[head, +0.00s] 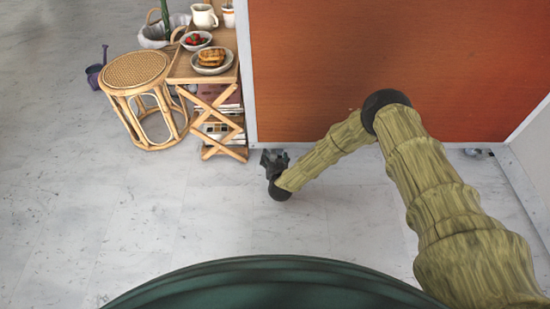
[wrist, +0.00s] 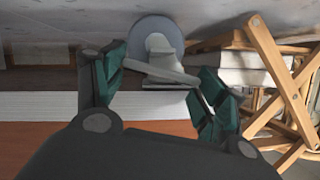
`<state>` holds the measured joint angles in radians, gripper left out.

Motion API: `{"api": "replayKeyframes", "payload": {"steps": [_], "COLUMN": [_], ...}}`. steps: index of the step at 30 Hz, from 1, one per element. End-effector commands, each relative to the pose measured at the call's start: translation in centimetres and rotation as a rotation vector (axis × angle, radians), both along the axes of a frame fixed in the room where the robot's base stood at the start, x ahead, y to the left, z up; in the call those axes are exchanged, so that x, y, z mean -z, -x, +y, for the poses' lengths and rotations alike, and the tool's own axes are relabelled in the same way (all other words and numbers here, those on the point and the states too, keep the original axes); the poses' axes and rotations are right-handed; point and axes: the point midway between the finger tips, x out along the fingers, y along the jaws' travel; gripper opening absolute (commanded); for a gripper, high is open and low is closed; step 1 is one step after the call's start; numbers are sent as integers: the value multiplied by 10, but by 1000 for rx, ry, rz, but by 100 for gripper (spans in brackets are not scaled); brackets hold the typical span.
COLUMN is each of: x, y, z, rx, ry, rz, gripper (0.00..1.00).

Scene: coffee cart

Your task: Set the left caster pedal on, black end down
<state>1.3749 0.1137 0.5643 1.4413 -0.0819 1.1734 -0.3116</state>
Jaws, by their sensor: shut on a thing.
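The left caster (wrist: 157,36) shows in the wrist view as a round grey wheel with a pale bracket, under the cart's edge. Its pedal (wrist: 160,70) is a pale grey bar lying slightly slanted across the bracket. My gripper (wrist: 160,80) has its two green fingers at either end of this bar and is shut on it. No black end can be made out; the fingertips cover the bar's ends. In the head view my gripper (head: 272,160) is low at the cart's lower left corner and hides the left caster.
The orange cart panel (head: 380,60) rises behind my gripper. A folding wooden stand (head: 222,110) with books and food is close on its left, beside a rattan stool (head: 137,70). The right caster (head: 477,152) shows at the far corner. The floor in front is clear.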

Motion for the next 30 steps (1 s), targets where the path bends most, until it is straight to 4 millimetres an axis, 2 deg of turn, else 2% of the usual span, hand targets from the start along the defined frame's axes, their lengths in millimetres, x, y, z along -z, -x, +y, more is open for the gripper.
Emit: {"api": "replayKeyframes", "payload": {"steps": [13,14,16,17,30], "x": [-1,-1,-1,-1,-2], "y": [-2,-2,-2,-1,3], "z": [-1,-1,-1,-1,0], "rx": [2,2,2,2,-1], "ry": [-9,-9,-8,-8,-8], "rz": [-3,-3,-3,-2,0], "gripper": [47,77,90,93,93]}}
